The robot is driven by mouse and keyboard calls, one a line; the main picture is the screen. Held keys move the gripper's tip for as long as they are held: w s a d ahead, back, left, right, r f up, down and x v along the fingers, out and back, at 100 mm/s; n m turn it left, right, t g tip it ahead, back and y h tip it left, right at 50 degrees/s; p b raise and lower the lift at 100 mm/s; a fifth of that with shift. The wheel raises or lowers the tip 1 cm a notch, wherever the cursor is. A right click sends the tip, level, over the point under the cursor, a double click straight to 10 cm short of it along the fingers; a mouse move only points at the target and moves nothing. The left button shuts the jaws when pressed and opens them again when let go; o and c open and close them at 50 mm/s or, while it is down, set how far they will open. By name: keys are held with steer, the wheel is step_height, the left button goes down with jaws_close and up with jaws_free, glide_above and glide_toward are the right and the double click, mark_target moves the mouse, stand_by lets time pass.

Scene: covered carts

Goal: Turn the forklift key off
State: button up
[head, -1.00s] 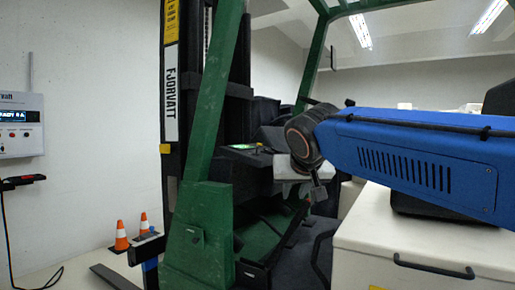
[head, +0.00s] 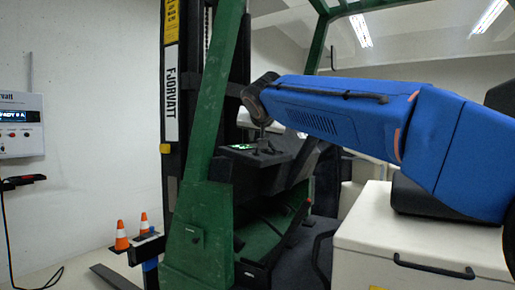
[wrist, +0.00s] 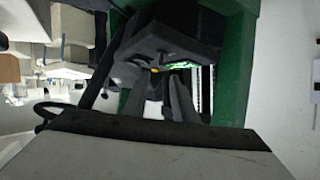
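The forklift's dark dashboard (head: 252,155) with a small lit green display (head: 241,147) is inside the green frame, below my gripper (head: 262,138). My gripper points down from the end of my blue arm, close above the panel. In the wrist view my gripper (wrist: 156,82) shows two grey fingers standing apart, with nothing clearly held between them. The dark panel (wrist: 165,42) and its green display (wrist: 182,65) are just beyond the fingertips. A small yellow spot (wrist: 155,70) shows near the tips; I cannot tell if it is the key. The key is not clearly visible.
The forklift's green post (head: 208,120) stands left of my gripper, and the mast (head: 172,100) is beyond it. A white cabinet (head: 420,245) is under my arm at the right. Orange cones (head: 121,236) and a wall box (head: 20,125) are at the left.

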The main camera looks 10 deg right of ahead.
mark_target(257, 149)
steer(key=x, duration=1)
steer(key=shift+w+d+f, duration=0.1)
steer(key=shift+w, duration=0.15)
jaws_close()
